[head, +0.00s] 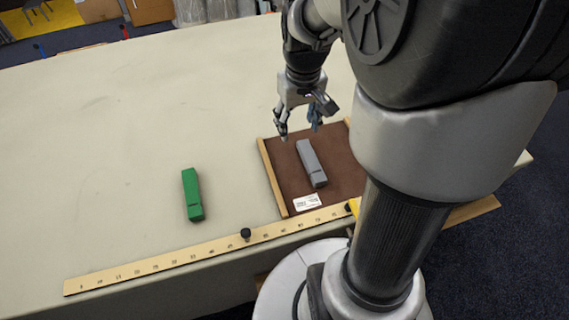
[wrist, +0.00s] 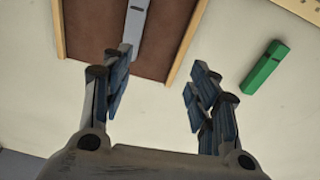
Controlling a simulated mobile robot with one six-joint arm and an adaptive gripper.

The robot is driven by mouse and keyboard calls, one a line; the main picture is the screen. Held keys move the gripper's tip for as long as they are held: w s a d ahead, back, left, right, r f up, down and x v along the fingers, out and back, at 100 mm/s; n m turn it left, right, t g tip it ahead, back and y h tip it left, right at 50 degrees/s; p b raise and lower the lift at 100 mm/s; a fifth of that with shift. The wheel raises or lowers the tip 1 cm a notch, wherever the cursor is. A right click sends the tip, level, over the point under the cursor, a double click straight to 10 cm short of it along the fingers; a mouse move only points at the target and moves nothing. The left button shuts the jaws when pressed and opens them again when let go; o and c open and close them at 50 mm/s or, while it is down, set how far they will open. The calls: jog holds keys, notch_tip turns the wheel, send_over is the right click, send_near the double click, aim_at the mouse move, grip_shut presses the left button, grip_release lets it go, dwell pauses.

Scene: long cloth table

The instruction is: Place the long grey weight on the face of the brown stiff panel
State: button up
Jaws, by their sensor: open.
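The long grey weight (head: 311,162) lies flat on the face of the brown panel (head: 335,150), in the head view. In the wrist view the grey weight (wrist: 136,22) shows at the top, cut off by the frame edge, on the brown panel (wrist: 88,40). My gripper (head: 299,134) is open and empty, above the panel's far edge and apart from the weight. In the wrist view the fingers of my gripper (wrist: 155,75) are spread wide with nothing between them. My arm hides the right part of the panel in the head view.
A green weight (head: 192,194) lies on the cloth table (head: 110,190), left of the panel; it also shows in the wrist view (wrist: 264,68). A long ruler (head: 190,260) with a black knob (head: 246,234) runs along the near table edge. The table's left side is clear.

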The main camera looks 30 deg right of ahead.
jog(key=s+a+r+n+t, duration=0.1)
jog(key=s+a+r, duration=0.3)
jog(key=s+a, duration=0.3)
jog(key=s+a+r+n+t, duration=0.1)
jog(key=s+a+r+t, duration=0.1)
jog(key=s+a+r, duration=0.3)
jog(key=s+a, duration=0.2)
jog(key=s, duration=0.1)
jog(key=shift+s, duration=0.2)
jog(key=shift+f+b, duration=0.45)
